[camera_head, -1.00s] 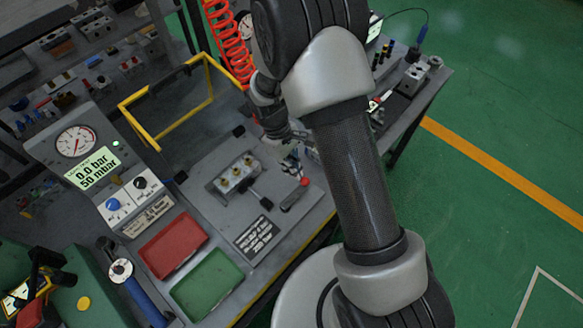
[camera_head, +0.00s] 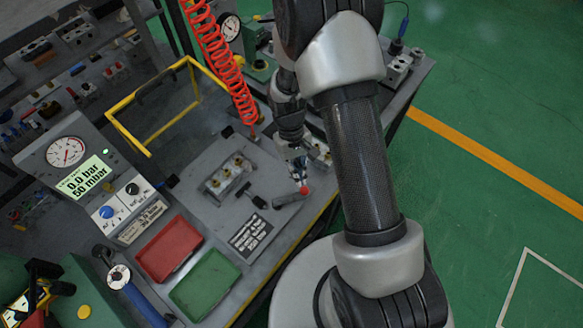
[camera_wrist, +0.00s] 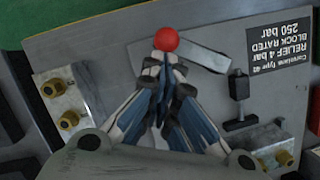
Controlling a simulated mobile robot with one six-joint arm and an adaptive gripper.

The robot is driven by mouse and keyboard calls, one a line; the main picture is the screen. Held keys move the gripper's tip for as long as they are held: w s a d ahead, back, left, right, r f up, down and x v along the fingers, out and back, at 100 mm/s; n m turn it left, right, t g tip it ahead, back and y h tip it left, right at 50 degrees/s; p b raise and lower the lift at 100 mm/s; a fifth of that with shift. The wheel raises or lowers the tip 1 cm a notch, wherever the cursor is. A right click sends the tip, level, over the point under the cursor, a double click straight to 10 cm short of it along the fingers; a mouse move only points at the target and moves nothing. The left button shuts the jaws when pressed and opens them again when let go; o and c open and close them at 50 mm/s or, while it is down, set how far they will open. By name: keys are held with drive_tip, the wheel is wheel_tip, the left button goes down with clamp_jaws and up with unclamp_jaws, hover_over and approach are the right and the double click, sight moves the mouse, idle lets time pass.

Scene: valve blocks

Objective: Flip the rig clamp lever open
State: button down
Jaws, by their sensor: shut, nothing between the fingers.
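The clamp lever (camera_head: 288,199) is a grey bar with a red ball knob (camera_head: 304,190), at the front right of the grey rig plate (camera_head: 208,213). In the wrist view the bar (camera_wrist: 205,56) lies nearly flat, running right from the red knob (camera_wrist: 166,39). My gripper (camera_head: 300,180) is shut and empty, with its tips right beside the knob. In the wrist view the tips (camera_wrist: 168,64) sit just below the knob; I cannot tell whether they touch it. A valve block (camera_head: 228,176) with brass fittings sits on the plate behind the lever.
A black T-shaped piece (camera_head: 253,197) stands near the lever. Red (camera_head: 169,249) and green (camera_head: 205,284) trays lie at the front left. A yellow frame (camera_head: 150,110) and a coiled red hose (camera_head: 225,65) rise behind. A gauge unit (camera_head: 70,165) stands left.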

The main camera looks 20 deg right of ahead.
sight(307, 191)
drive_tip(key=s+m, duration=0.1)
drive_tip(key=m, duration=0.1)
drive_tip(key=s+d+m+y, duration=0.1)
drive_tip(key=shift+s+m+p, duration=0.3)
drive_tip(key=shift+s+m, duration=0.05)
drive_tip(key=shift+m, duration=0.05)
drive_tip(key=shift+s+m+y, duration=0.5)
drive_tip(key=shift+s+m, duration=0.7)
drive_tip(key=shift+m, duration=0.4)
drive_tip(key=shift+w+r, duration=0.1)
